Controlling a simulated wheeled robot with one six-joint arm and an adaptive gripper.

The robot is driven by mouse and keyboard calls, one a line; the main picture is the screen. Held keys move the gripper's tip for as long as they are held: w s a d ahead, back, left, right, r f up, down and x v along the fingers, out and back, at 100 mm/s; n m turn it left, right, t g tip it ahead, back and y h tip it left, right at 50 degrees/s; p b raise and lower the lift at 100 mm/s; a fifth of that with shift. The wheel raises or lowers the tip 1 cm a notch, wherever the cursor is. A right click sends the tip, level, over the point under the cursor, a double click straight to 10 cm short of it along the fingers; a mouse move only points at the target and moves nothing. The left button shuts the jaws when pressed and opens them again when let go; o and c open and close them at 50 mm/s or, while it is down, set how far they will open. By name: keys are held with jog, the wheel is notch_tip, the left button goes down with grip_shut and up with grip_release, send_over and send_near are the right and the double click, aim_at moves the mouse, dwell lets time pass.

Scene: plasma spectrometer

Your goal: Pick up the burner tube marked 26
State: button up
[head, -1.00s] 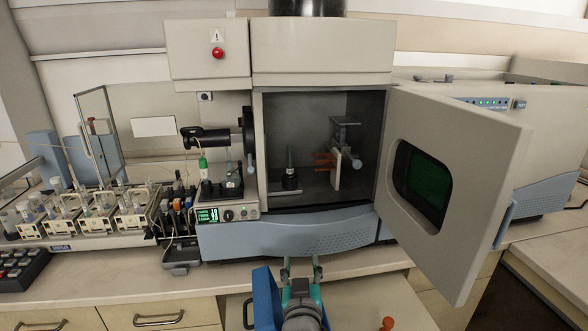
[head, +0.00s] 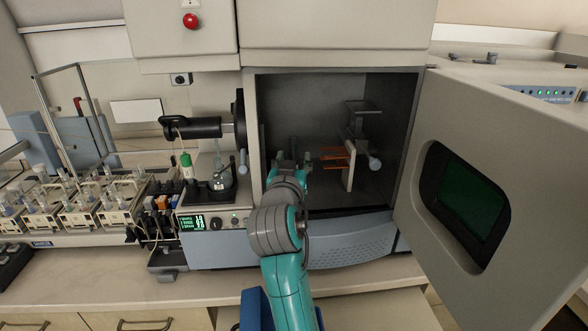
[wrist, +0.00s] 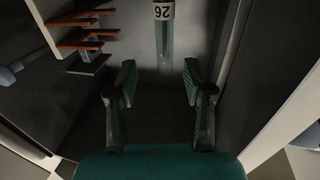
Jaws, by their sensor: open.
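The burner tube (wrist: 164,42) is a clear, greenish tube with a white label (wrist: 163,11) reading 26, upside down in the wrist view. It lies at the top centre of that view, ahead of my gripper and roughly in line with the gap between the fingers. My gripper (wrist: 158,86) is open, and nothing is between its fingertips. In the head view my gripper (head: 288,162) reaches inside the open chamber (head: 300,95). There my gripper and arm hide most of the tube and its base.
Orange coil plates (head: 333,158) on an upright support stand right of my gripper; they also show in the wrist view (wrist: 85,40). The chamber door (head: 460,120) is swung open to the right. The left chamber wall is close to my gripper.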

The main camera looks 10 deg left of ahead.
aim_at(293, 151)
jog(key=shift+w+a, duration=0.15)
jog(key=shift+w, duration=0.85)
jog(key=shift+w+a, duration=0.2)
jog(key=shift+w, duration=0.85)
jog(key=shift+w+a, duration=0.15)
jog(key=shift+w, duration=0.85)
grip_shut()
